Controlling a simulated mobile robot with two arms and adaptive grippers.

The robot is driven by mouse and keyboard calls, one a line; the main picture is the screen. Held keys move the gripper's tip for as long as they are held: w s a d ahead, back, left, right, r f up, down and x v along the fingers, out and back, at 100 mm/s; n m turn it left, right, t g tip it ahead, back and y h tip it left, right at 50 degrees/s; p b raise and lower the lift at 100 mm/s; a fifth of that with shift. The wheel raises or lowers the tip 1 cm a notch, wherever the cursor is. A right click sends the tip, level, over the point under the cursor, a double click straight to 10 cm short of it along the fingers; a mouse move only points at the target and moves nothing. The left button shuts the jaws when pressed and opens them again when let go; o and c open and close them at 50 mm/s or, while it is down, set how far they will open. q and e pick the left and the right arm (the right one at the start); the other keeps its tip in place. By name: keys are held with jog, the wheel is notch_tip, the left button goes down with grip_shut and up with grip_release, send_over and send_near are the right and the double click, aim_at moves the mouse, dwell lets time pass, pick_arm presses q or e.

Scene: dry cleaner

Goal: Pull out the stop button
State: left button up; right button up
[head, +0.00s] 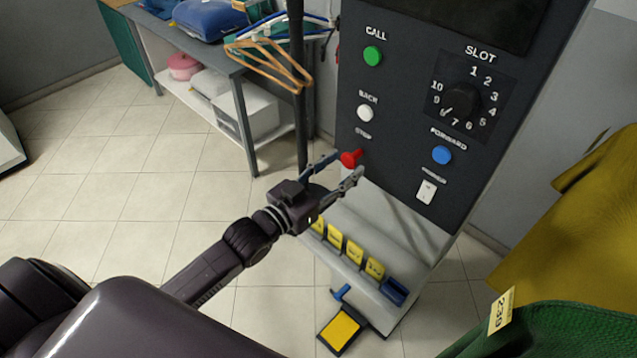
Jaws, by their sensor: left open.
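The red stop button (350,159) sticks out from the left part of the dark control panel (400,150), under the label STOP. My left gripper (341,168) is open, with its two fingers pointing at the panel. One finger shows to the left of the button and the other just below and to its right. In this view the red head appears between the fingertips; I cannot tell whether they touch it. My right gripper is not in view.
Nearby on the panel are a white back button (365,113), green call button (372,56), blue forward button (442,155), slot dial (461,99) and white power switch (427,190). A dark pole (298,90) with hangers (270,60) stands left. Yellow-green garments hang right.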

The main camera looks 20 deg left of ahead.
pick_arm(q)
jog(key=v, duration=1)
dwell(0.3)
